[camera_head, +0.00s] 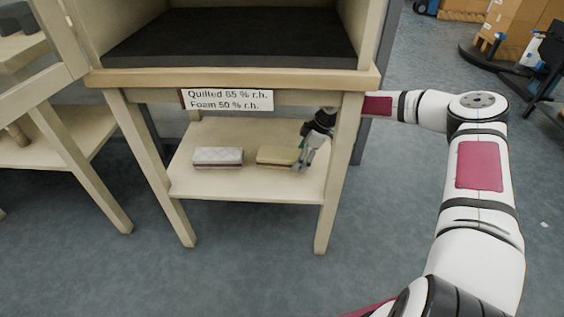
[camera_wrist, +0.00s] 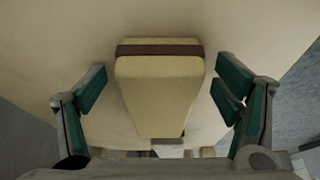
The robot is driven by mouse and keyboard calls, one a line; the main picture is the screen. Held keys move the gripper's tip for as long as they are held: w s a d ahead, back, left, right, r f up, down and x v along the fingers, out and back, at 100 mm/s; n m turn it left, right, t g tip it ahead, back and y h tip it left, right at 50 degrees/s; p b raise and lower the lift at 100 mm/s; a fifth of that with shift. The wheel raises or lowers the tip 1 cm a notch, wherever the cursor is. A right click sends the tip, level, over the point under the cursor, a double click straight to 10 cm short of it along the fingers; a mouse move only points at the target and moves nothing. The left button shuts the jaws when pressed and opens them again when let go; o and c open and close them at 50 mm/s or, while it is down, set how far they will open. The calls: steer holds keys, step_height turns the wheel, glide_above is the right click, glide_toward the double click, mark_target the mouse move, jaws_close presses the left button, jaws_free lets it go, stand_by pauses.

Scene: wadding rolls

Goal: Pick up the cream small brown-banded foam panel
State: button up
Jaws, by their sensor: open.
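The cream small brown-banded foam panel (camera_head: 277,155) lies on the lower shelf of the wooden stand, at its right side. In the wrist view the panel (camera_wrist: 160,88) sits in the middle, with a brown band across its far end and part of a band at its near end. My gripper (camera_head: 303,158) is at the panel's right end in the head view. In the wrist view my gripper (camera_wrist: 162,88) is open, with green-padded fingers on both sides of the panel and visible gaps to it. The head view hides part of the panel's right end behind the gripper.
A white quilted panel (camera_head: 218,157) with a dark underside lies to the left on the same shelf (camera_head: 250,186). A sign (camera_head: 226,100) hangs on the stand's upper edge. The stand's right front leg (camera_head: 339,180) is close to my gripper and arm. Bare shelf lies between the panels.

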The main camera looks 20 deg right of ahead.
steer(key=c, duration=0.9)
steer(key=shift+r, duration=0.1)
